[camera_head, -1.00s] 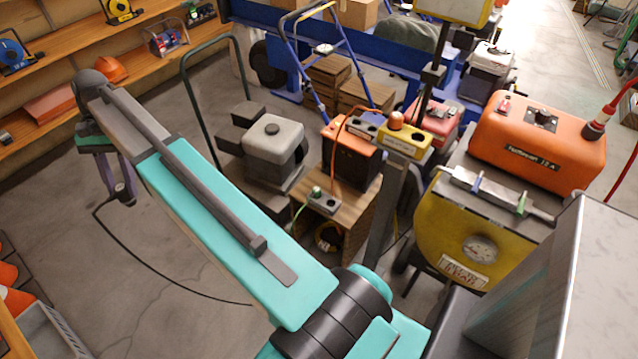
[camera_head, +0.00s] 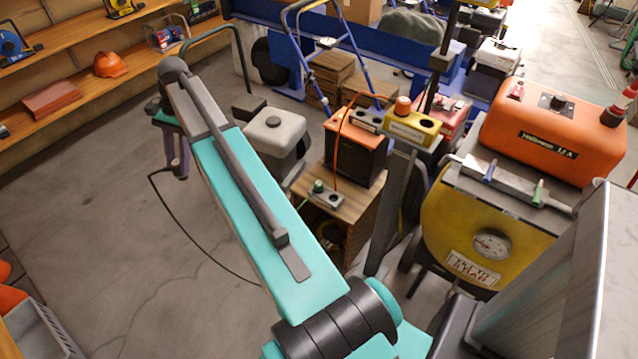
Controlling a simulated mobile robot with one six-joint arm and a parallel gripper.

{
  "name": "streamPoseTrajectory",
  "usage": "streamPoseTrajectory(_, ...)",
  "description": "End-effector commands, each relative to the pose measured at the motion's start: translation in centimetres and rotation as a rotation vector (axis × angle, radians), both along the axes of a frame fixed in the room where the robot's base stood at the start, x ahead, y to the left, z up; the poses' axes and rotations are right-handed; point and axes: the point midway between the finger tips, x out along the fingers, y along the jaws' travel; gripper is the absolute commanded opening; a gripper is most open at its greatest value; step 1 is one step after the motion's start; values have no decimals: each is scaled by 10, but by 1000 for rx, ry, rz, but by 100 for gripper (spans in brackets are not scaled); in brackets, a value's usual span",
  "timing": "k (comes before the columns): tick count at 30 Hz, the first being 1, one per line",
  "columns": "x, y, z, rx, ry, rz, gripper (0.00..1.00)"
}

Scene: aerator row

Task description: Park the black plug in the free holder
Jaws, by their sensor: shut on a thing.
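My gripper (camera_head: 176,172) hangs at the far end of my arm at the left, over open floor. It is shut on the black plug; the plug's body is mostly hidden by the fingers, and its black cable (camera_head: 190,222) loops down to the right behind my arm. A yellow holder (camera_head: 408,130) on a grey post has an orange plug (camera_head: 403,105) at its left and an open hole at its right. A grey holder (camera_head: 327,199) on a wooden stand holds a green plug (camera_head: 318,187), with a dark hole beside it. My gripper is well apart from both holders.
An orange-and-black box (camera_head: 357,147) carries another grey block and an orange cable. A grey engine (camera_head: 274,135) stands behind my arm. A yellow machine with a gauge (camera_head: 492,244) and orange tank (camera_head: 555,125) stand right.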

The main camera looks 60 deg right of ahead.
Motion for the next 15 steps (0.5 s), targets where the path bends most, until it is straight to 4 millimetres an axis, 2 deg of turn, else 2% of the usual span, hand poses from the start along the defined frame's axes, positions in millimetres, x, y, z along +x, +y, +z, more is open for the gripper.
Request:
streamPoseTrajectory(1,-4,-17,-17,-1,0,-48,9)
streamPoseTrajectory(8,-20,-85,-58,-6,-2,-256,9)
streamPoseTrajectory(15,-45,-154,-101,-9,-4,-474,9)
